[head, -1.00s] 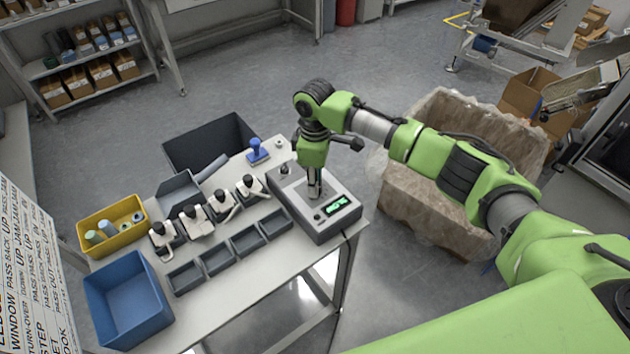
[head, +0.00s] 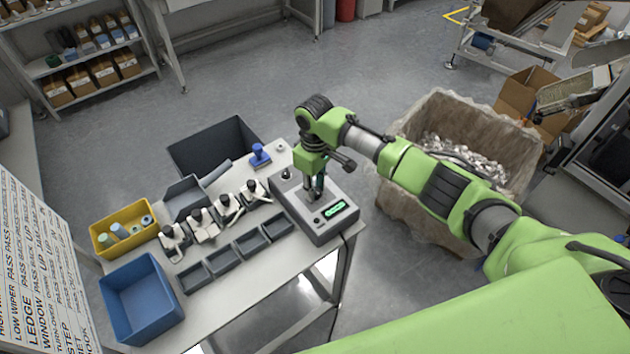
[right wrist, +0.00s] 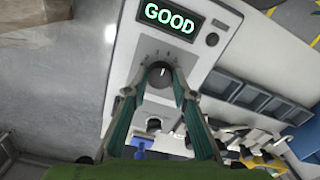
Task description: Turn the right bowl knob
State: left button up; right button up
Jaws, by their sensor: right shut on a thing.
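The grey control box (head: 345,228) stands at the right end of the table in the head view. Its lit green display (head: 335,209) reads "GOOD" in the right wrist view (right wrist: 170,18). A round black knob (right wrist: 160,73) with a pale pointer line sits below that display, with a ring of marks. My right gripper (head: 314,196) points down onto the box. In the right wrist view its two fingers (right wrist: 161,84) are either side of this knob, shut on it. A second black knob (right wrist: 153,124) is nearer the wrist, between the fingers but apart from them. My left gripper is out of view.
Several small grey trays (head: 250,243) and white-and-black fixtures (head: 229,208) stand left of the box. A blue bin (head: 140,300), a yellow bin (head: 124,232) and a blue-handled stamp (head: 260,156) are also there. A large lined crate (head: 410,185) stands right of the table.

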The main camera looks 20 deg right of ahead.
jog(key=shift+m+p, duration=0.35)
jog(key=shift+m, duration=0.15)
jog(key=o, duration=1.1)
jog(key=shift+r, duration=0.1)
notch_tip(320, 180, up, 12)
jog(key=shift+w, duration=0.1)
